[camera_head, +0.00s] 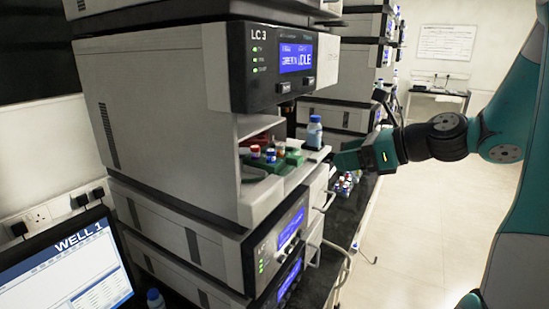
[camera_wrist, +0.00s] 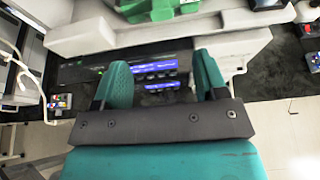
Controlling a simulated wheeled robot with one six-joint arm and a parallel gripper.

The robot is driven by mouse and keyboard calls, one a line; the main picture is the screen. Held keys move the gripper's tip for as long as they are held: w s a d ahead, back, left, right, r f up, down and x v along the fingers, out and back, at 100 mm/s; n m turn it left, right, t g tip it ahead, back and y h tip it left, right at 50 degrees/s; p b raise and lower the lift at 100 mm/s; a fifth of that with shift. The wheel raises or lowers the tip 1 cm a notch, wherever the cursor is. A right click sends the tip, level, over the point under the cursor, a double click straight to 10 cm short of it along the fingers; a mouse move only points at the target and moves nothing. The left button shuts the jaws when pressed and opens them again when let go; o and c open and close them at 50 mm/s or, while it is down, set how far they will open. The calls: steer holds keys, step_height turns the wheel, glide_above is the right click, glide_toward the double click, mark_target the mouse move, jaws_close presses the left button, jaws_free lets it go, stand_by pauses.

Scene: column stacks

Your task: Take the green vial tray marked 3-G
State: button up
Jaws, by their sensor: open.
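A green vial tray (camera_head: 262,163) with red, blue and white capped vials sits in the open bay of the LC 3 stack. A green part also shows at the top edge of the wrist view (camera_wrist: 160,9), mostly cut off. I cannot read a 3-G mark on it. My gripper (camera_head: 340,158) is to the right of the bay, apart from the tray. In the wrist view its two teal fingers (camera_wrist: 163,75) are spread with nothing between them, below the green part in the picture.
A blue-capped bottle (camera_head: 314,132) stands on the shelf beside the tray. The LC 3 module (camera_head: 275,65) overhangs the bay. Drawer handles (camera_head: 327,201) stick out in front. More vials (camera_head: 345,184) stand on the dark bench behind. The floor at right is clear.

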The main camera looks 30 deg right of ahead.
mark_target(301, 161)
steer(key=x, duration=0.6)
steer(key=shift+w+a+p, duration=0.2)
steer(key=shift+w+p, duration=0.05)
steer(key=shift+p, duration=0.1)
steer(key=p+x, duration=0.1)
steer(key=x, duration=0.3)
steer(key=shift+w+r+p, duration=0.15)
steer(key=shift+w+p, duration=0.15)
steer(key=shift+p, duration=0.05)
steer(key=shift+w+a+f, duration=0.2)
steer(key=shift+w+a, duration=0.05)
steer(key=shift+w, duration=0.1)
steer(key=c, duration=1)
